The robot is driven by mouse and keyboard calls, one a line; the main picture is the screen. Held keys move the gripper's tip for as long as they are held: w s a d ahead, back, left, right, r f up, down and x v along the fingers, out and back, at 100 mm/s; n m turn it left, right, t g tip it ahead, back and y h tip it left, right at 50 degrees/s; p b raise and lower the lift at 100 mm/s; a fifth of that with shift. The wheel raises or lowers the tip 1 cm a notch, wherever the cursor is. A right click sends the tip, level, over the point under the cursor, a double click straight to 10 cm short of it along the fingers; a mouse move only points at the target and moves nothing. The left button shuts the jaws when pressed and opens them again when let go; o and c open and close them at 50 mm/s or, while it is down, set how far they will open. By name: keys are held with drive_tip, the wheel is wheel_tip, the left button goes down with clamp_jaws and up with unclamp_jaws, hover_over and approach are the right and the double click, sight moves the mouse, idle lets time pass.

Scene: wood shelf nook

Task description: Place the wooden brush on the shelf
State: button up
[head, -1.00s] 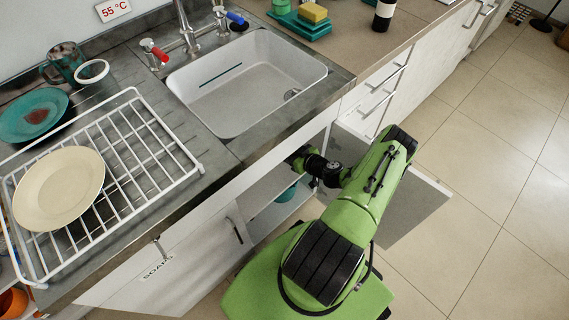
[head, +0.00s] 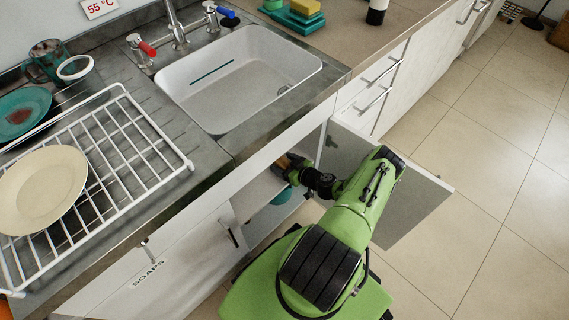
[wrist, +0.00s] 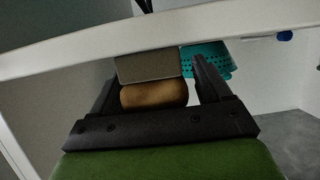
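The wooden brush (wrist: 153,95) lies between the two fingers of my gripper (wrist: 157,85) in the wrist view, which appear closed on its sides. Its brown part shows, with a grey-beige block just beyond it that may be its bristle side. In the head view my gripper (head: 287,164) reaches into the open cabinet below the sink, with a bit of the brown brush (head: 283,162) visible at its tip. A pale shelf (head: 268,216) shows low inside the cabinet, below the gripper. The deeper part of the cabinet is hidden by the counter.
A teal container (head: 283,196) stands inside the cabinet below my gripper; a perforated teal thing (wrist: 206,61) shows beyond the right finger. The open cabinet door (head: 405,205) stands right of my arm. The counter edge (head: 275,137) lies above the opening.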

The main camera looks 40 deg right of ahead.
drive_tip(key=shift+r, duration=0.25)
drive_tip(key=p+v, duration=0.4)
drive_tip(key=v, duration=0.8)
